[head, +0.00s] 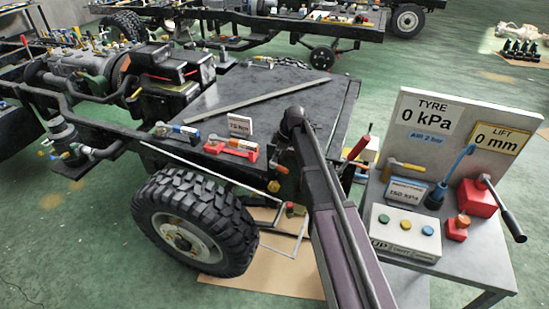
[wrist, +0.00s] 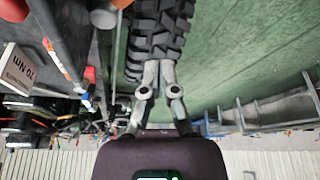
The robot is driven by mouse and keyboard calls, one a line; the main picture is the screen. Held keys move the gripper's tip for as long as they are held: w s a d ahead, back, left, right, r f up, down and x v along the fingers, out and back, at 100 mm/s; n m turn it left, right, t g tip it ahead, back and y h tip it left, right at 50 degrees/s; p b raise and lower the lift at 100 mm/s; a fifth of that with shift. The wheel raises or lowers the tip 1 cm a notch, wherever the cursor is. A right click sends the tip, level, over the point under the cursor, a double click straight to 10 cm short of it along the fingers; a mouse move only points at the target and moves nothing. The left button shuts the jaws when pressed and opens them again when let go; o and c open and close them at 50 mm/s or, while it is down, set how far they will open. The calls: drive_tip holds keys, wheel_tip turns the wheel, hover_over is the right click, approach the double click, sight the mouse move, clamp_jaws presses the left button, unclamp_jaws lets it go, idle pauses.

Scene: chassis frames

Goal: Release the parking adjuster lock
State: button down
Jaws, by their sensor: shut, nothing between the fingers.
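I cannot pick out the parking adjuster lock for certain in either view. A small red-and-yellow fitting (head: 292,208) sits low beside the inner side of the big black tyre (head: 195,222), and a yellow knob (head: 273,186) is on the frame edge above it. My gripper (wrist: 159,66) is shut and empty in the wrist view, its fingers pointing at the tyre tread (wrist: 160,28). Whether they touch the tread, I cannot tell. In the head view my arm hides my gripper.
A grey cart (head: 450,262) at right carries a control box (head: 405,236), a red lever block (head: 478,197) and a display panel (head: 462,130). A 70 Nm sign (head: 239,126) and a red tool holder (head: 231,147) stand on the chassis deck. Green floor is clear at lower left.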

drive_tip(key=shift+w+p+v, duration=0.2)
drive_tip(key=shift+p+v, duration=0.5)
drive_tip(key=shift+v, duration=0.2)
drive_tip(key=shift+w+p+v, duration=0.2)
drive_tip(key=shift+p+v, duration=0.5)
drive_tip(key=shift+v, duration=0.15)
drive_tip(key=shift+a, duration=0.1)
drive_tip(key=shift+s, duration=0.1)
drive_tip(key=s+d+m+h, duration=0.1)
drive_tip(key=s+d+m, duration=0.3)
drive_tip(key=s+m, duration=0.2)
drive_tip(key=s+d+m+h, duration=0.1)
drive_tip(key=s+d+m, duration=0.3)
drive_tip(key=s, duration=0.7)
drive_tip(key=s+d+f+m+h, duration=0.1)
drive_tip(key=s+d+m+h, duration=0.1)
drive_tip(key=s+d+m, duration=0.2)
drive_tip(key=s+m, duration=0.3)
drive_tip(key=s, duration=0.1)
drive_tip(key=shift+s+m, duration=0.3)
drive_tip(key=shift+s, duration=0.05)
drive_tip(key=shift+d, duration=0.1)
